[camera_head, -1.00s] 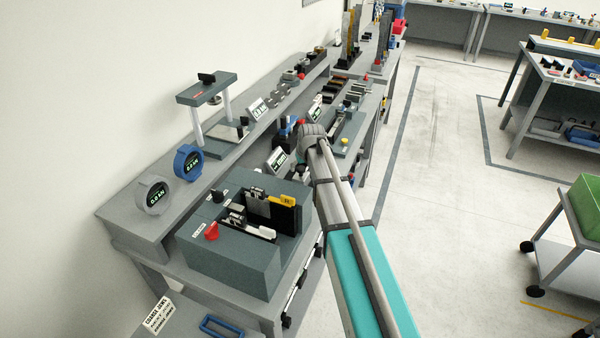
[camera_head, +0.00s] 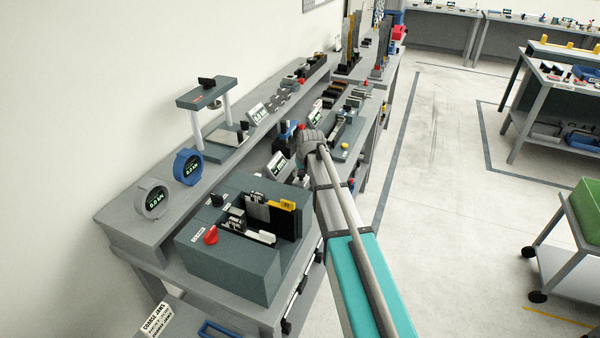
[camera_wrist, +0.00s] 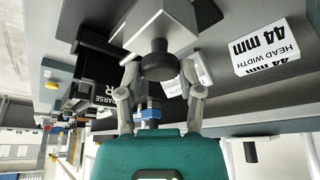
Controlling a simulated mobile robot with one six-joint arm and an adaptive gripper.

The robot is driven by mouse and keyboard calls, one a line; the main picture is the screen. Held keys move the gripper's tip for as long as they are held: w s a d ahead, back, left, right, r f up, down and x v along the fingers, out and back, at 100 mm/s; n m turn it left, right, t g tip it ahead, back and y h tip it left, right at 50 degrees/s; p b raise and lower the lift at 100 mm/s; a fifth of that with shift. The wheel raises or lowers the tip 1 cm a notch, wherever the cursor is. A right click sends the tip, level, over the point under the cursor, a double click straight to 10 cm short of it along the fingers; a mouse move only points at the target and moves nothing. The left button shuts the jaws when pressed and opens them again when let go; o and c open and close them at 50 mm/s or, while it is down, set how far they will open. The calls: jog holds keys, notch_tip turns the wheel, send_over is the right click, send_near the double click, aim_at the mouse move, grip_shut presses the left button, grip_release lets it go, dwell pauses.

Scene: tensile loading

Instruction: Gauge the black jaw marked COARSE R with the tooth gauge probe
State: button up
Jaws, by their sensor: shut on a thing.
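In the wrist view, my gripper (camera_wrist: 159,72) is shut on a silver-grey block with a black round knob, which looks like the tooth gauge probe (camera_wrist: 150,26). The knob points back toward the camera, between the fingers. The black jaw marked COARSE R (camera_wrist: 88,88) is just left of my left finger, its white lettering partly covered by that finger. I cannot tell the gap between the jaw and the held piece. In the head view, my wrist (camera_head: 308,142) is over the bench, and my arm hides the gripper and most of what lies under it.
A white card reading HEAD WIDTH 44 mm (camera_wrist: 270,46) is to the right in the wrist view. In the head view, a grey box fixture with a red knob (camera_head: 245,262) stands at the near end of the bench (camera_head: 115,225). Blue (camera_head: 188,166) and grey (camera_head: 153,199) dials stand behind it.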

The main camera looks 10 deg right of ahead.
jog(key=shift+w+d, duration=0.55)
jog(key=shift+w, duration=0.25)
jog(key=shift+w+d, duration=0.5)
jog(key=shift+w, duration=0.25)
grip_shut()
jog(key=o, duration=1.1)
grip_release()
jog(key=shift+s+r, duration=0.1)
jog(key=shift+r, duration=0.05)
notch_tip(320, 180, up, 9)
jog(key=p, duration=0.9)
jog(key=shift+r+p, duration=0.4)
jog(key=shift+p, duration=0.15)
jog(key=shift+f, duration=0.1)
